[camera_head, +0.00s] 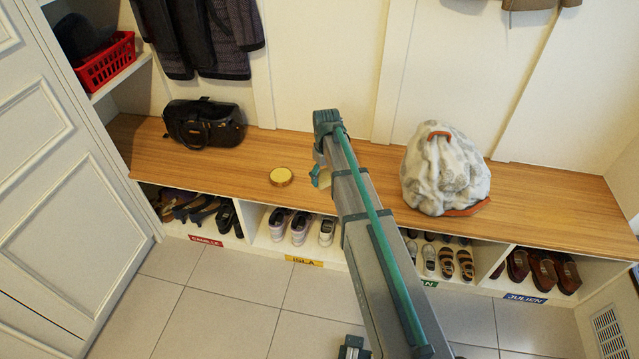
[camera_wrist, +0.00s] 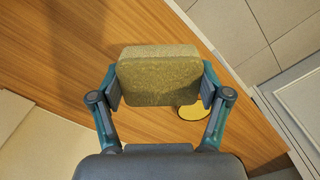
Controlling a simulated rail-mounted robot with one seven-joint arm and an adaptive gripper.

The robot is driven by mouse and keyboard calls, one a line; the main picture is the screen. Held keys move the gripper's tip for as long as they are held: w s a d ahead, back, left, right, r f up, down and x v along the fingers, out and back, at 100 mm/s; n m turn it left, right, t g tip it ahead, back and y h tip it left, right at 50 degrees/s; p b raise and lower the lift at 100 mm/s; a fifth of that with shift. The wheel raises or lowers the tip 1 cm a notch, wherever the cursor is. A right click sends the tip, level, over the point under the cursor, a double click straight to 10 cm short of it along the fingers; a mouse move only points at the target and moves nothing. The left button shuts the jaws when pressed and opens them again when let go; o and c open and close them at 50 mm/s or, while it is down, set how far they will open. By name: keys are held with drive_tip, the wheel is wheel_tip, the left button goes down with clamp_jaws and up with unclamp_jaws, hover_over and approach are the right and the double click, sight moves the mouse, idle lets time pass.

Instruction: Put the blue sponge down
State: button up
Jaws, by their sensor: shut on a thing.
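My gripper (camera_wrist: 160,87) is shut on a block-shaped sponge (camera_wrist: 158,65), with one finger pressed against each side. The sponge looks olive-yellow, not blue, and no blue sponge shows in either view. In the head view my gripper (camera_head: 319,178) is over the wooden bench (camera_head: 250,165), mostly hidden by my arm. Only a small pale piece of the sponge (camera_head: 325,179) shows there. The sponge appears to be held above the bench; the exact gap cannot be told.
A round yellow-topped tin (camera_head: 281,176) lies on the bench left of my gripper. A black bag (camera_head: 203,124) is farther left; a grey-white backpack (camera_head: 444,170) stands right. Shoes fill the cubbies below. Bare bench lies between tin and bag.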

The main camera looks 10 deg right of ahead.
drive_tip(key=w+f, duration=0.6)
drive_tip(key=shift+w+a+b, duration=0.2)
drive_tip(key=shift+w+b, duration=0.1)
drive_tip(key=shift+b, duration=0.1)
drive_tip(key=f, duration=0.1)
drive_tip(key=w+f, duration=0.1)
drive_tip(key=f, duration=0.1)
drive_tip(key=shift+f+b, duration=0.25)
drive_tip(key=shift+b, duration=0.1)
drive_tip(key=shift+s+f, duration=0.1)
drive_tip(key=shift+f, duration=0.2)
drive_tip(key=shift+f, duration=0.2)
drive_tip(key=o, duration=1)
drive_tip(key=shift+r, duration=0.1)
wheel_tip(320, 180, up, 12)
drive_tip(key=p, duration=0.1)
drive_tip(key=shift+r+p, duration=0.15)
drive_tip(key=shift+p, duration=0.15)
